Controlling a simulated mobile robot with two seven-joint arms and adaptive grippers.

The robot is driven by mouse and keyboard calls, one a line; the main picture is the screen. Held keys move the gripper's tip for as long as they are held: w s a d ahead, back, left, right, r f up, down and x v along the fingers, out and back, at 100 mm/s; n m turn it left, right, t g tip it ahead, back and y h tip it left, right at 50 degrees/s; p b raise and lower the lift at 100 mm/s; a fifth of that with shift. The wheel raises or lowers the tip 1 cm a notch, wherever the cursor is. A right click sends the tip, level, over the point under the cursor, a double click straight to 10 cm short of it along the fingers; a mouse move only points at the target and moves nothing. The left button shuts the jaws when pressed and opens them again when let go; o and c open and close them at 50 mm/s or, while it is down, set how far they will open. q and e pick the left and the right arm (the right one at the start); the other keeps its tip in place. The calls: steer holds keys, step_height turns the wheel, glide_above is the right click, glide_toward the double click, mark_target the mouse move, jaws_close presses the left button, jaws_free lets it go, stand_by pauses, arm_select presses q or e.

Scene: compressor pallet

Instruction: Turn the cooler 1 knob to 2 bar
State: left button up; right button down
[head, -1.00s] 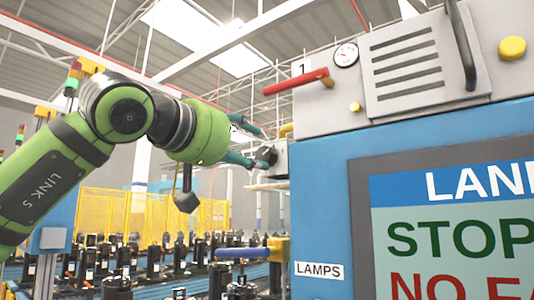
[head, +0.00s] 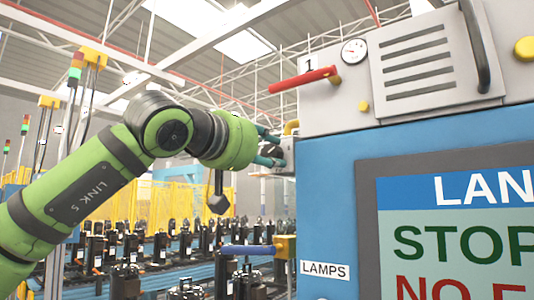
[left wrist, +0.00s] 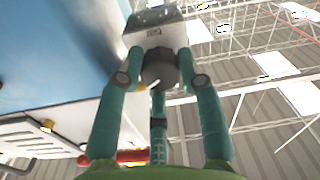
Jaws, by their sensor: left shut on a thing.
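The dark round knob (left wrist: 160,75) sticks out from a grey box on the side of the blue cabinet. It shows in the left wrist view; in the head view my fingers mostly hide it. My left gripper (left wrist: 160,66) has its teal fingers around the knob, tips touching its sides, and is shut on it. In the head view the left gripper (head: 270,147) reaches the grey box (head: 289,156) from the left. A round white gauge (head: 354,51) sits on the cabinet's upper front; its reading is too small to tell. My right gripper is not in view.
A red lever (head: 303,80) sticks out left below a label "1". The blue cabinet (head: 325,195) with a large screen (head: 450,230) fills the right. A blue-handled lever (head: 245,250) juts out beside the LAMPS label (head: 325,270). Yellow fencing stands behind.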

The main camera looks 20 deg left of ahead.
arm_select(q)
steer(key=shift+f, duration=0.1)
steer(key=n, duration=0.4)
steer(key=shift+d+b, duration=0.1)
steer(key=shift+b, duration=0.25)
steer(key=n, duration=0.4)
steer(key=shift+g, duration=0.3)
steer(key=n, duration=0.4)
steer(key=shift+b, duration=0.3)
steer(key=n, duration=0.6)
steer(key=shift+b, duration=0.3)
steer(key=n, duration=0.4)
steer(key=shift+r+h, duration=0.2)
steer(key=shift+h, duration=0.2)
steer(key=shift+r+n+b, duration=0.1)
steer(key=shift+n+b, duration=0.25)
steer(key=shift+n, duration=0.25)
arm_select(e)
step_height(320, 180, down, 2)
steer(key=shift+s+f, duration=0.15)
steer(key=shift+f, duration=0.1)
arm_select(q)
steer(key=shift+s+a+r, duration=0.1)
steer(key=shift+a, duration=0.1)
